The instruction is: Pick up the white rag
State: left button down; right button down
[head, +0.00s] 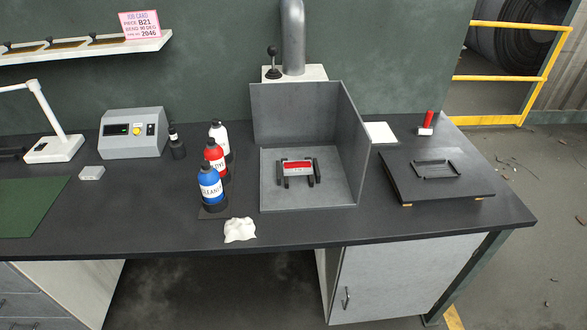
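The white rag (240,230) lies crumpled on the dark workbench, close to its front edge. It is just in front of the blue bottle, and nothing covers it. Neither of my grippers shows in the head view.
Blue (209,189), red (214,156) and white (219,136) bottles stand in a row behind the rag. A grey open-fronted booth (350,140) holding a red-topped part (297,167) is to its right. Bare bench (150,215) lies to the rag's left.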

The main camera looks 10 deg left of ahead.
aim_at(243, 229)
jog(key=i+l+u, duration=0.3)
jog(key=l+u, duration=0.25)
jog(key=i+l+u, duration=0.15)
jog(key=l+u, duration=0.15)
jog(key=i+l+u, duration=0.1)
jog(key=l+u, duration=0.15)
jog(key=l, duration=0.1)
